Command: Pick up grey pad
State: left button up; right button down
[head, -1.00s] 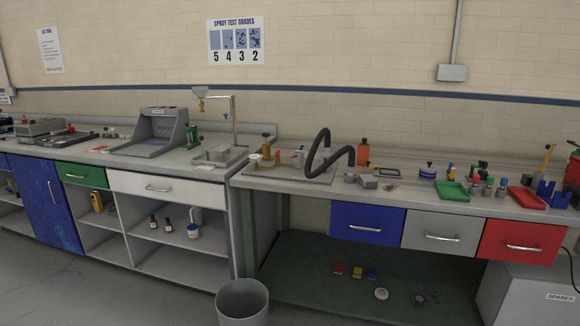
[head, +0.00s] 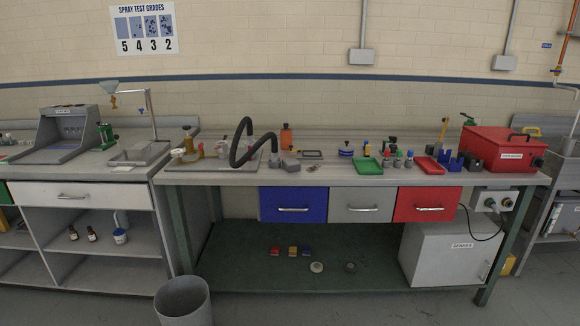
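I cannot tell for certain which thing is the grey pad. On the green lower shelf (head: 235,262) of the bench lie a pale round disc (head: 317,267) and, to its right, a darker grey round piece (head: 350,267). On the worktop, a small grey block (head: 290,163) sits beside the black curved hose (head: 240,145). All are small and far off. Neither of my grippers is in view.
Small red, yellow and blue blocks (head: 292,251) lie on the lower shelf. Blue, grey and red drawers (head: 361,205) above are shut. A grey bin (head: 183,300) stands front left and a spares cabinet (head: 440,258) at right. The floor between them looks clear.

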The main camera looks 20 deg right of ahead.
aim_at(291, 165)
jog(key=i+l+u, duration=0.1)
jog(key=i, duration=0.3)
jog(key=i+l+u, duration=0.1)
jog(key=i+l, duration=0.2)
jog(key=i, duration=0.15)
jog(key=i+l+u, duration=0.1)
jog(key=i+l, duration=0.15)
jog(key=i, duration=0.15)
